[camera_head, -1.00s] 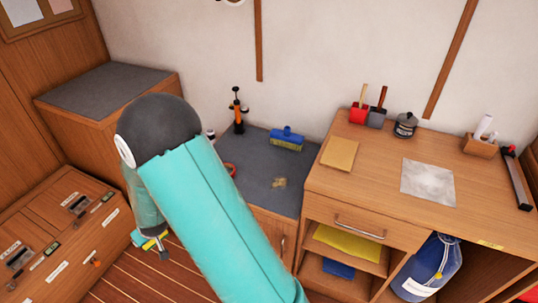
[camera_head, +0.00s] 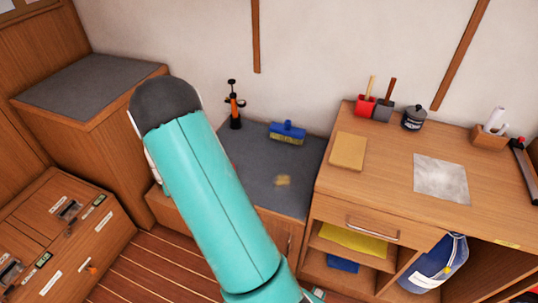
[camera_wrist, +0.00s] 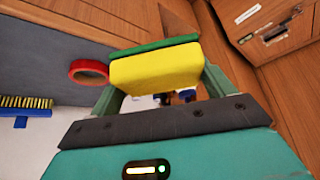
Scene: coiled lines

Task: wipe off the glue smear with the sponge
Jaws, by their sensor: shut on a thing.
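The glue smear (camera_head: 282,181) is a small tan-yellow patch on the grey top of the low counter (camera_head: 260,160), right of my arm in the head view. I cannot make it out in the wrist view. The sponge (camera_wrist: 155,70) is yellow with a green layer. My gripper (camera_wrist: 158,84) is shut on it, with a finger at each end. The sponge is beside the counter edge in the wrist view. My arm hides the gripper and the sponge in the head view.
A red tape roll (camera_wrist: 88,71) lies on the grey surface near the sponge in the wrist view. A higher wooden desk (camera_head: 390,180) borders the counter on the right.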

